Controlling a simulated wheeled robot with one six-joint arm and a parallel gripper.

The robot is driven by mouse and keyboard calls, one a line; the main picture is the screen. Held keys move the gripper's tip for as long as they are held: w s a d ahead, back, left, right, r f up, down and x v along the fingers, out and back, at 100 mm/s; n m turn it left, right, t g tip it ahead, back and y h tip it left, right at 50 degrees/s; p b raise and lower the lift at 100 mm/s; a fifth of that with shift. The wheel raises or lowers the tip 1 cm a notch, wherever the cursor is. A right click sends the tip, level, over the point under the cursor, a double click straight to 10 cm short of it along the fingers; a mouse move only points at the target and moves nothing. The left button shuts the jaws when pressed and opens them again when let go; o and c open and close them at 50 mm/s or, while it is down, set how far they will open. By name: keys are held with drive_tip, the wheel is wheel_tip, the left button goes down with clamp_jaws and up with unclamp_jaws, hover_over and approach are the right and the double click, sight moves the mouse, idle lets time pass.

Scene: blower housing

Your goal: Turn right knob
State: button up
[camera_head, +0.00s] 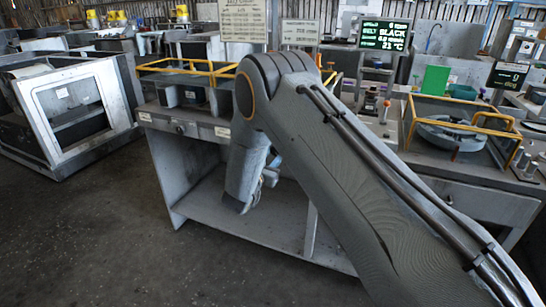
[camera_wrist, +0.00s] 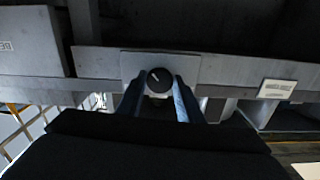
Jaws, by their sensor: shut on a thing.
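The knob (camera_wrist: 159,75) is round and black with a short white pointer mark, which tilts to the upper left in the wrist view. It sits on a pale grey plate (camera_wrist: 186,65) on the bench's front panel. My gripper (camera_wrist: 160,82) has one finger on each side of the knob and is shut on it. The lower part of the knob is partly hidden between the fingers. In the head view my arm covers this knob and the fingertips. Another small knob (camera_head: 180,129) shows on the bench front to the left.
The bench (camera_head: 160,125) has an open lower shelf and yellow-railed trays on top. A white label (camera_wrist: 277,89) is right of the knob in the wrist view. A grey machine (camera_head: 70,105) stands at left. Bare floor (camera_head: 90,230) lies in front.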

drive_tip(key=m+b, duration=0.2)
drive_tip(key=m, duration=0.4)
drive_tip(key=shift+a+m, duration=0.1)
drive_tip(key=shift+m, duration=0.2)
idle(0.3)
drive_tip(key=o, duration=1.1)
drive_tip(key=shift+c, duration=0.2)
drive_tip(key=shift+s+b, duration=0.1)
drive_tip(key=shift+b, duration=0.2)
drive_tip(key=v, duration=0.7)
drive_tip(key=shift+s+a+b, duration=0.15)
drive_tip(key=shift+s+b, duration=0.15)
drive_tip(key=shift+b, duration=0.1)
drive_tip(key=shift+r, duration=0.1)
